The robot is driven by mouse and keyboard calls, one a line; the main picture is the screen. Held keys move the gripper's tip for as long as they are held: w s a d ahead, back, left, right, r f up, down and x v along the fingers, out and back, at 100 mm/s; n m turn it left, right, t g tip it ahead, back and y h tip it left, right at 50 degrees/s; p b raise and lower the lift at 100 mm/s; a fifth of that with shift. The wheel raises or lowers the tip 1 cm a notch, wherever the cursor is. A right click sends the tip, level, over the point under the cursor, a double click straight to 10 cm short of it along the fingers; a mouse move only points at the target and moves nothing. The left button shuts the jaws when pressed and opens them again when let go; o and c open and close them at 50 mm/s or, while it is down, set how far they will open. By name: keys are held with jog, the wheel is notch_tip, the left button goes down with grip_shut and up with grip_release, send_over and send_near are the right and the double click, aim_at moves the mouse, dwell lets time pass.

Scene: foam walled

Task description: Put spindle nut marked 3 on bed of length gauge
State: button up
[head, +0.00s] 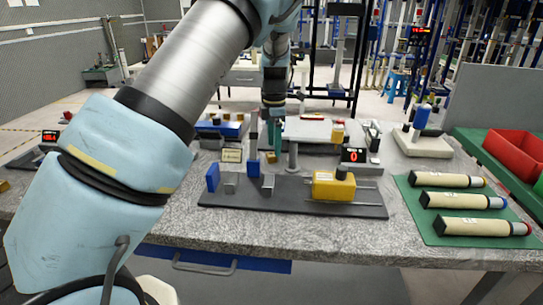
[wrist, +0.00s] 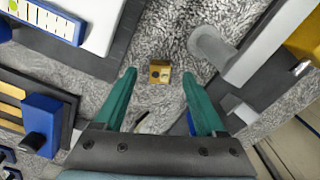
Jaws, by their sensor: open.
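A small brass-coloured, block-like nut (wrist: 160,72) with a dark round hole lies on the speckled grey worktop in the wrist view. I cannot read a number on it. My gripper (wrist: 160,76) is open, and its two teal fingers stand either side of the nut in the picture, with nothing held. In the head view my gripper (head: 278,135) hangs behind the length gauge. The gauge's dark bed (head: 290,200) lies along the front of the worktop, with a blue block, grey blocks and a yellow carriage (head: 333,186) on it. A red display (head: 353,155) behind it reads 0.
A green mat (head: 430,233) with three cream cylinders lies at the right. A red bin (head: 515,152) stands beyond it. A grey post (wrist: 205,42) and dark plates flank the nut in the wrist view. Other instruments stand along the back of the worktop.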

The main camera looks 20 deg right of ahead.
aim_at(272, 158)
jog(key=shift+f, duration=1.55)
jog(key=shift+c, duration=0.2)
grip_shut()
